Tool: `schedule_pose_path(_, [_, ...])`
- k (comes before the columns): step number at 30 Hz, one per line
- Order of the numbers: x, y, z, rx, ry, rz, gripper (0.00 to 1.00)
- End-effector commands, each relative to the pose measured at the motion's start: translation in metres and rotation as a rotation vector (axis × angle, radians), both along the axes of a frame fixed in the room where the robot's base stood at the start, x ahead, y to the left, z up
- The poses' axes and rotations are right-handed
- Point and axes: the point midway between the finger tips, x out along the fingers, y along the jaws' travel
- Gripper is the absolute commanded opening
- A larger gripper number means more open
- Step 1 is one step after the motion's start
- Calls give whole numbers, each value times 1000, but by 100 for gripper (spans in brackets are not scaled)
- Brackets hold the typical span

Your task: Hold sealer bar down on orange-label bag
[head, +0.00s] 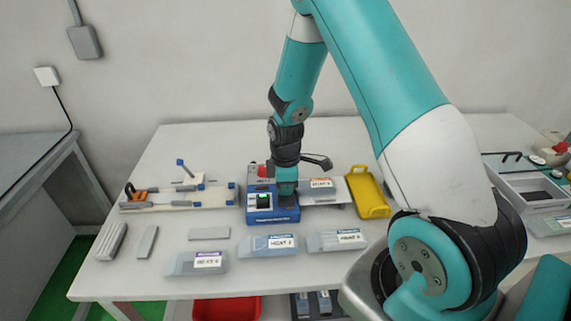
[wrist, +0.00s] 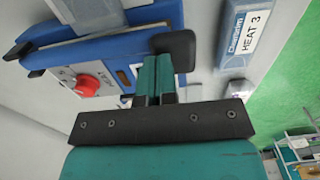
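The blue sealer (head: 259,215) stands mid-table with a small green-lit display on its front. In the wrist view the sealer (wrist: 100,48) shows a red knob, and a black block (wrist: 176,47), possibly the bar's grip, lies at my fingertips. The orange-label bag (head: 321,186) lies at the sealer's right side on a pale plate; part of it is hidden by my wrist. My gripper (head: 287,188) points down over the sealer's right part. In the wrist view its teal fingers (wrist: 160,72) are together with nothing visible between them. I cannot tell whether they press on the bar.
A yellow tray (head: 368,193) stands right of the sealer. A red bin (head: 226,308) sits below the front edge. The back of the table is clear.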

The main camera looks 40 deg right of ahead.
Motion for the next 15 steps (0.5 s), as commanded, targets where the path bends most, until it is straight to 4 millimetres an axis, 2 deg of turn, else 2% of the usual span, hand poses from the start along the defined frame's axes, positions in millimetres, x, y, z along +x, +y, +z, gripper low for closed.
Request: schedule_pose_path(15, [5, -3, 41, 0, 0, 0, 0])
